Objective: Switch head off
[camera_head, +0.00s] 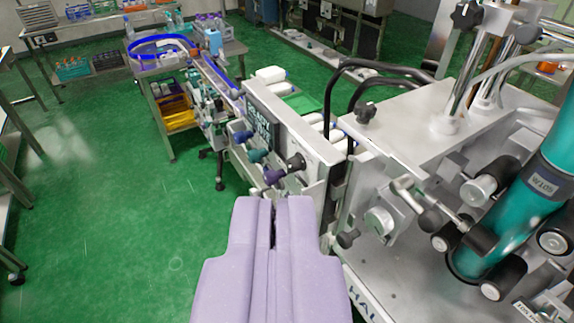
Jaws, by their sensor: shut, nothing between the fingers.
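My gripper (273,205) is lavender, shut and empty, and reaches up from the bottom centre. Its tips are just below the front of the sleeve applicator's control box (310,148). A dark panel with pale markings (262,125) sits on the box. Knobs stick out below the panel: a blue one (242,137), a teal one (258,155), a purple one (273,177) and a black one (296,162). The purple knob is the closest to my fingertips in the picture, with a gap between. Labels are too small to read, so I cannot tell which one switches the head.
The machine's metal body fills the right side, with a teal roll (525,200), black rollers, clamps and black hoses (375,70). A conveyor (222,82) runs behind the box to a table with a blue curved guide (160,44). Green floor (100,220) lies open at left.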

